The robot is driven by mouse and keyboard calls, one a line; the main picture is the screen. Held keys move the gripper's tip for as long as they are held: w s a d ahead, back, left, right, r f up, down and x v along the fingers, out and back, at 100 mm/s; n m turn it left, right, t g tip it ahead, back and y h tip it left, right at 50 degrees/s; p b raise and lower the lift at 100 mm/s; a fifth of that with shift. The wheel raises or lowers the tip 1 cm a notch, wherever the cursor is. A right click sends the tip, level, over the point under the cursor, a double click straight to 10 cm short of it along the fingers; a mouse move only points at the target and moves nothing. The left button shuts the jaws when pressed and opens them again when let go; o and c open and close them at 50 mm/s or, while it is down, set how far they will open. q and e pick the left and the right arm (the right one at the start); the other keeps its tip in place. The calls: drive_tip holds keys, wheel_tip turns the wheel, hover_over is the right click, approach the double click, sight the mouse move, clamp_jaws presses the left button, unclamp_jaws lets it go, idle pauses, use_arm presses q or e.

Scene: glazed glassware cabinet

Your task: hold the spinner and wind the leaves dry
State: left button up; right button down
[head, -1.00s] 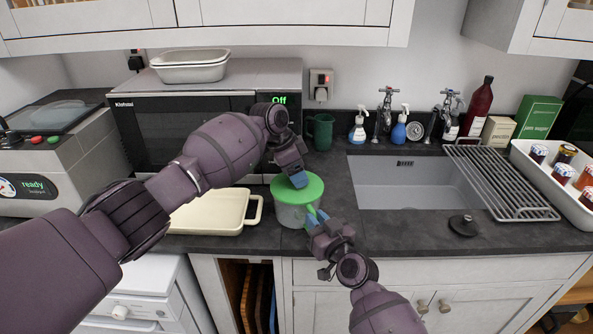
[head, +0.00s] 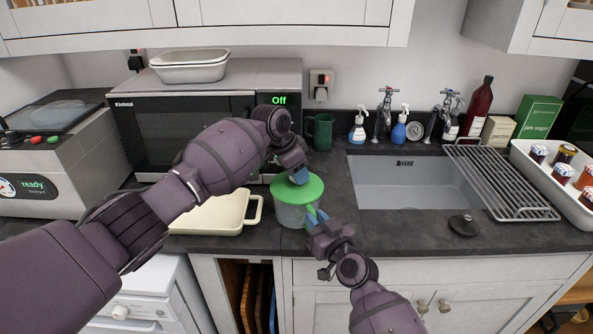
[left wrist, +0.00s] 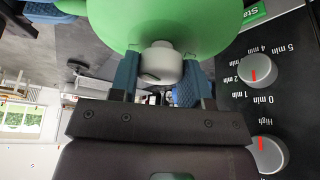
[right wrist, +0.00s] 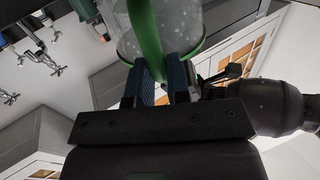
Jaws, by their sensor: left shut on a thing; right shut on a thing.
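The salad spinner (head: 290,216) stands on the counter in front of the microwave, with a green lid (head: 306,190) on a clear, greyish bowl. My left gripper (head: 299,178) is at the top of the lid. In the left wrist view its fingers are shut on the pale round knob (left wrist: 160,64). My right gripper (head: 318,216) is at the bowl's front right side. In the right wrist view its fingers are shut on the green handle (right wrist: 146,40) of the spinner. Droplet-like specks show on the bowl wall (right wrist: 182,30). The leaves inside cannot be made out.
A cream tray (head: 204,229) sits just left of the spinner. The microwave (head: 190,112) is behind, with a green mug (head: 321,132) beside it. The sink (head: 400,185) lies to the right, with a black plug (head: 464,225) near its front edge.

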use_arm(q)
drive_tip(key=n+t+y, duration=0.1)
drive_tip(key=n, duration=0.2)
drive_tip(key=n+t, duration=0.1)
drive_tip(key=n, duration=0.3)
drive_tip(key=shift+s+d+y, duration=0.15)
drive_tip(key=shift+d+y, duration=0.05)
drive_tip(key=shift+y, duration=0.2)
drive_tip(key=n+y, duration=0.1)
drive_tip(key=n, duration=0.3)
drive_tip(key=shift+d, duration=0.1)
drive_tip(key=n+y, duration=0.1)
drive_tip(key=n, duration=0.2)
drive_tip(key=shift+d+n+y, duration=0.15)
drive_tip(key=shift+n+y, duration=0.15)
drive_tip(key=shift+y, duration=0.1)
drive_tip(key=n+y, duration=0.1)
drive_tip(key=n, duration=0.2)
drive_tip(key=shift+n, duration=0.3)
drive_tip(key=n+g+y, duration=0.1)
drive_tip(key=n, duration=0.2)
drive_tip(key=shift+n+y, duration=0.3)
drive_tip(key=shift+n, duration=0.1)
drive_tip(key=n, duration=0.2)
drive_tip(key=n+g+y, duration=0.1)
drive_tip(key=n, duration=0.1)
drive_tip(key=shift+g, duration=0.3)
drive_tip(key=shift+w+n+g, duration=0.2)
drive_tip(key=shift+n+g, duration=0.1)
drive_tip(key=shift+n, duration=0.8)
